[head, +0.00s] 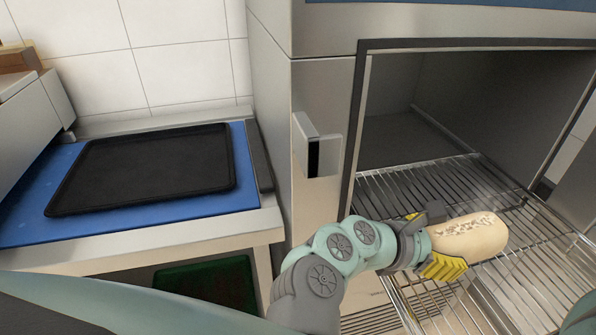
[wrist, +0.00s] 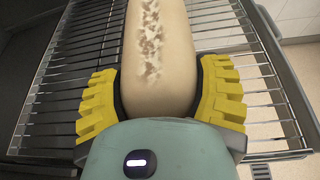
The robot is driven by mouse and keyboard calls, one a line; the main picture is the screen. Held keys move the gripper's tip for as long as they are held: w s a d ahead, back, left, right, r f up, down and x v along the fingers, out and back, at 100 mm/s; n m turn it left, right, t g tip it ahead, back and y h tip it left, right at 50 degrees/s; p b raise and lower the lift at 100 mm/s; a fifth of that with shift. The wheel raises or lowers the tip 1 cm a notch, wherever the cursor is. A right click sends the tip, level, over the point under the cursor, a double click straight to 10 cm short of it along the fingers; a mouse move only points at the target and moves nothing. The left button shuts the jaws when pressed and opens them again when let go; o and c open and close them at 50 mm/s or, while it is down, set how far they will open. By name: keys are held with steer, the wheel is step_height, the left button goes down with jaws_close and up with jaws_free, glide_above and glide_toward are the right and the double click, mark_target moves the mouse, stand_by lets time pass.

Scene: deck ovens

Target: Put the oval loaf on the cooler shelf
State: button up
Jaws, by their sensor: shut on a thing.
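The oval loaf (head: 468,237) is pale with a rough, browned strip along its top. My gripper (head: 443,250) is shut on it, with yellow ribbed fingers on both sides. The wrist view shows the loaf (wrist: 158,55) lengthwise between the fingers (wrist: 160,95). The cooler shelf (head: 405,185) is a wire rack in the open grey cabinet at the right. The loaf is over the front part of the wire rack; I cannot tell whether it touches the wires. The rack also shows under the loaf in the wrist view (wrist: 225,42).
A black tray (head: 150,170) lies on a blue surface (head: 20,225) on the steel counter at the left. The cabinet's left frame (head: 355,130) stands beside my arm. The back of the rack looks empty. A green crate (head: 205,285) is under the counter.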

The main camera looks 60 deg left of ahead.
steer(key=w, duration=0.4)
steer(key=w+a+p, duration=0.1)
steer(key=w, duration=0.3)
steer(key=w+a+f, duration=0.1)
steer(key=w, duration=0.4)
steer(key=shift+a+p, duration=0.25)
steer(key=shift+p, duration=0.05)
steer(key=shift+a+f, duration=0.1)
steer(key=shift+f, duration=1.75)
steer(key=shift+f, duration=0.15)
steer(key=o, duration=1.3)
steer(key=shift+w, duration=0.1)
